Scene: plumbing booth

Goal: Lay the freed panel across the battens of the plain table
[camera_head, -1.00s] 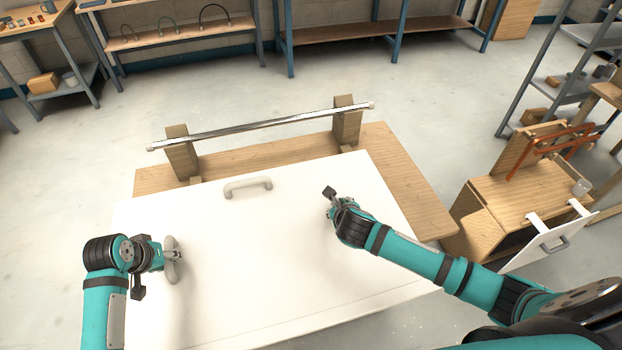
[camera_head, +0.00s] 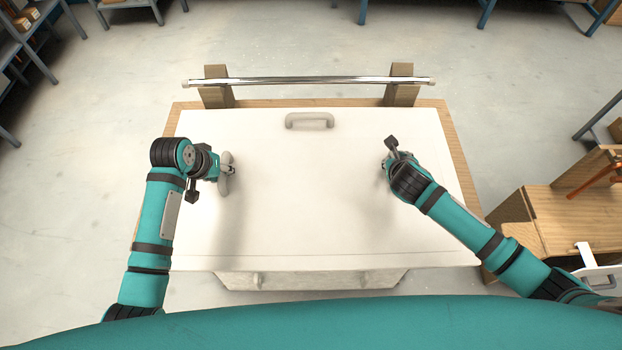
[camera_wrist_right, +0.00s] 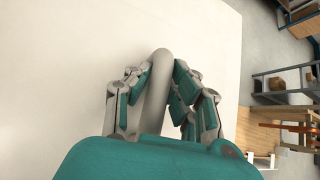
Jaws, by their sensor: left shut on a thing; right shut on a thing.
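The large white panel (camera_head: 310,200) lies flat over the wooden table (camera_head: 459,150), covering most of its top. Any battens are hidden beneath it, and I cannot tell whether the panel touches them. My left gripper (camera_head: 222,172) is shut on the panel's left grey handle (camera_head: 229,183). My right gripper (camera_head: 387,165) is shut on the right handle, which shows between its fingers in the right wrist view (camera_wrist_right: 157,85). A third handle (camera_head: 310,121) near the far edge is free. The panel's near edge overhangs a pale structure below.
A chrome rail (camera_head: 310,81) on two wooden posts (camera_head: 401,86) stands along the table's far edge, just beyond the panel. A wooden cabinet (camera_head: 570,215) stands close at the right. Clear floor lies to the left and behind the table.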

